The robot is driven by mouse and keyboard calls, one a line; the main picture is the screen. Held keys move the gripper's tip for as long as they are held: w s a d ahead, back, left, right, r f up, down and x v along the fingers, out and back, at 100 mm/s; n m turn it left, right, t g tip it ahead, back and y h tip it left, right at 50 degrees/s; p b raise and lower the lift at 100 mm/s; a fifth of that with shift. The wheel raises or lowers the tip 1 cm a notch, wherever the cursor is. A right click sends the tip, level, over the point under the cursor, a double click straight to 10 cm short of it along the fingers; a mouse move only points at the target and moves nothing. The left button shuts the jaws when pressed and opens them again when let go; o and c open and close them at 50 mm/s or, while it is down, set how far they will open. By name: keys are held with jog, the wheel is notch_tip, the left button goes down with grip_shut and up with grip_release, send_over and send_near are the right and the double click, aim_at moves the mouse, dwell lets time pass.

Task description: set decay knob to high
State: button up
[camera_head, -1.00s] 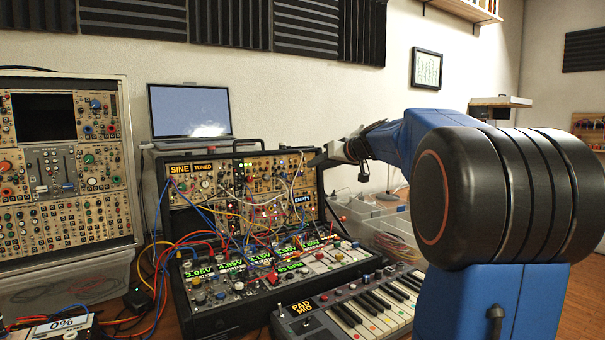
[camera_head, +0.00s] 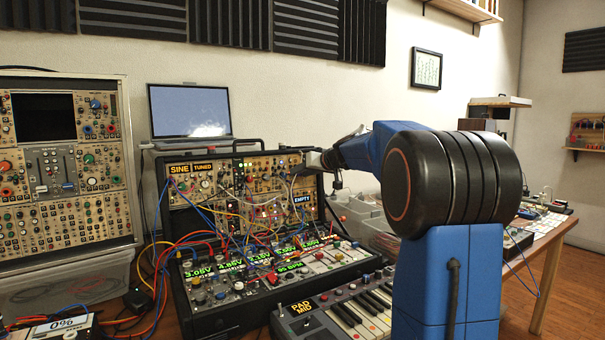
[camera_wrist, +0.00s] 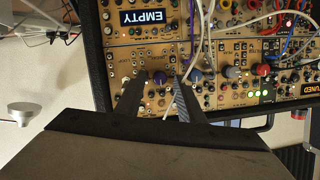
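A synthesizer case (camera_head: 322,200) stands open on the table, its upright panel full of knobs, jacks and patch cables. My gripper (camera_head: 308,160) is at the panel's upper right corner in the head view. In the wrist view, my gripper (camera_wrist: 158,84) is open, its two dark fingers apart. A purple-blue knob (camera_wrist: 159,77) shows between the fingertips; I cannot tell whether they touch it. Another blue knob (camera_wrist: 195,76) is just right of the right finger. Knob labels are too small to read, so I cannot tell which knob is decay.
Patch cables (camera_head: 215,212) loop across the panel, and a white cable (camera_wrist: 203,55) passes close by the right finger. A keyboard (camera_head: 350,310) lies in front of the case. A laptop (camera_head: 190,110) is behind it, and a large module rack (camera_head: 65,165) stands left.

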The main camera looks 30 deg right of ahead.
jog(key=shift+c, duration=0.7)
grip_shut()
jog(key=shift+d+m, duration=0.1)
jog(key=shift+m, duration=0.2)
jog(key=m+y, duration=0.1)
jog(key=m, duration=0.1)
jog(key=m+y, duration=0.1)
jog(key=m, duration=0.1)
jog(key=m+t+y, duration=0.1)
jog(key=m, duration=0.2)
jog(key=shift+d+f, duration=0.25)
jog(key=shift+f, duration=0.05)
jog(key=m, duration=0.2)
jog(key=m+t, duration=0.1)
jog(key=m, duration=0.1)
jog(key=shift+f+y, duration=0.25)
jog(key=shift+y, duration=0.05)
jog(key=m, duration=0.2)
jog(key=m+t, duration=0.1)
jog(key=m, duration=0.1)
jog(key=shift+f+t, duration=0.15)
jog(key=shift+t, duration=0.15)
jog(key=shift+m, duration=0.3)
